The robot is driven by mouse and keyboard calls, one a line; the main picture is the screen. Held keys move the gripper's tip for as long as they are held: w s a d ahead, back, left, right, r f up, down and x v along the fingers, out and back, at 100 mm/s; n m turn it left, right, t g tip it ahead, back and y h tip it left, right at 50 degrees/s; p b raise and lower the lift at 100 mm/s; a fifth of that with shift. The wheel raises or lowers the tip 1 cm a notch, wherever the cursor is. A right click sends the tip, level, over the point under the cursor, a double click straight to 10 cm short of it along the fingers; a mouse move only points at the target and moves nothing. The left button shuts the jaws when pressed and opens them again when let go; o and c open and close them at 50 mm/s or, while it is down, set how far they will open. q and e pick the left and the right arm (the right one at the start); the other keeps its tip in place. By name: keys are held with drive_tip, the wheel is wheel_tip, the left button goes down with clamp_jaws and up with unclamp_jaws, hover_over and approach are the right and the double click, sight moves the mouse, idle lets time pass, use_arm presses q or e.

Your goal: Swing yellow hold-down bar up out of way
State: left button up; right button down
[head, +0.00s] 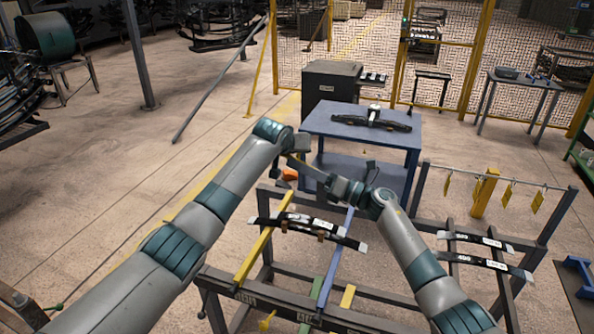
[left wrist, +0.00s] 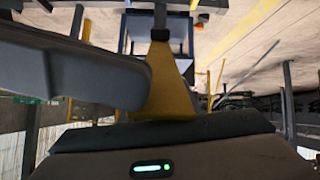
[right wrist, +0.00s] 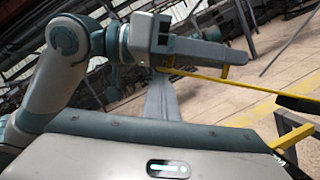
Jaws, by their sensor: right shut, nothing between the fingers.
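The yellow hold-down bar (head: 262,246) runs from the rack's front rail past the left part of the dark leaf springs (head: 318,225); I cannot tell whether it touches them. My right gripper (head: 309,168) is shut and empty above the rack, beyond the bar's far end and apart from it. Its shut fingers (right wrist: 165,98) show in the right wrist view. My left gripper (head: 299,146) is close beside it; its jaws are not clear. In the left wrist view a yellow surface (left wrist: 170,85) lies straight ahead, beside a dark grey block that hides part of the view.
More leaf springs (head: 484,262) lie on the rack's right side, below hanging yellow tags (head: 507,194). A blue table (head: 335,123) with a dark part on it stands behind. Open floor lies left.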

use_arm(q)
drive_tip(key=shift+s+f, duration=0.2)
drive_tip(key=shift+f, duration=0.3)
drive_tip(key=v, duration=1.2)
drive_tip(key=shift+w+r, duration=0.2)
drive_tip(key=shift+r, duration=0.25)
